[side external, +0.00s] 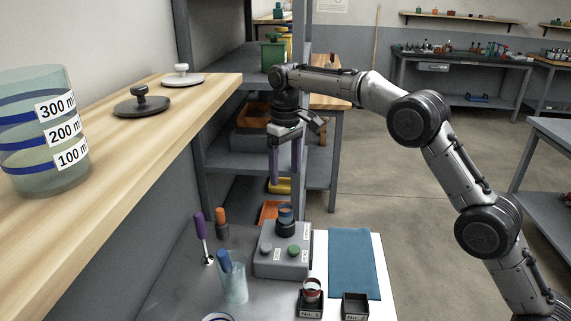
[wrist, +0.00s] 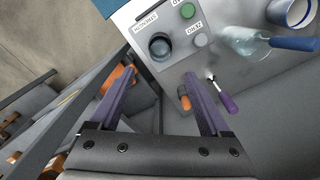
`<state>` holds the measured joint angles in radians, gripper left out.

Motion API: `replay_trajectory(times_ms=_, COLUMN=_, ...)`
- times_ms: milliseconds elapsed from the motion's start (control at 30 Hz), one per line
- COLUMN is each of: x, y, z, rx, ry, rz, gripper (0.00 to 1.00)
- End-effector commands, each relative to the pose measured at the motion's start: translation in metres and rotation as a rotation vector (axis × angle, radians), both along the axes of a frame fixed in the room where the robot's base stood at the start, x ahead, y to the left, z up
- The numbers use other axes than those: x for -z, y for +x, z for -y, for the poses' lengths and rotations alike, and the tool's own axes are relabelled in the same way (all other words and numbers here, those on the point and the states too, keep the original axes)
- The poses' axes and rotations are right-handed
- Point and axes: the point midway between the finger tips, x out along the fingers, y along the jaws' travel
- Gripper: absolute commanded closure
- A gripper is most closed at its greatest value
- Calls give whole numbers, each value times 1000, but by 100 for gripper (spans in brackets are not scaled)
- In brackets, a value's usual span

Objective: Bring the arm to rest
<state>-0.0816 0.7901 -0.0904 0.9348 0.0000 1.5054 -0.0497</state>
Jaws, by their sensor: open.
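My gripper (side external: 283,178) hangs in the air, fingers pointing down, above and behind the grey control box (side external: 268,266). Its two purple-grey fingers are apart with nothing between them; they also show in the wrist view (wrist: 158,78). The box has a grey and a green button with labels and a round blue-topped fitting (side external: 285,213); the fitting shows dark in the wrist view (wrist: 160,46). The fingers are clear of the box and touch nothing visible. My arm reaches in from the right, bent at the elbow.
A purple-handled tool (side external: 199,225), an orange-handled tool (side external: 221,217) and a clear beaker (side external: 234,289) stand left of the box. A wooden shelf (side external: 150,100) runs along the left.

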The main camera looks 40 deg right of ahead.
Motion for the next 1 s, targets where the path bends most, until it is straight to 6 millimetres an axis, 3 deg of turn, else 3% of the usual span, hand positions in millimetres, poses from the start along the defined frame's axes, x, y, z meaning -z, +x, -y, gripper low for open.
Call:
replay_trajectory(times_ms=200, x=-13, y=0, z=0, rx=0, ry=0, rz=-2, gripper=19)
replay_trajectory(times_ms=567, x=-17, y=-1, z=1, rx=2, ry=1, rz=5, gripper=19)
replay_trajectory(times_ms=667, x=-40, y=-3, z=3, rx=5, ry=4, rz=47, gripper=19)
replay_trajectory(times_ms=767, x=-81, y=-18, z=8, rx=11, ry=8, rz=106, gripper=19)
replay_trajectory(times_ms=900, x=-133, y=-61, z=16, rx=23, ry=12, rz=167, gripper=19)
replay_trajectory(times_ms=1000, x=-159, y=-95, z=22, rx=31, ry=14, rz=206, gripper=19)
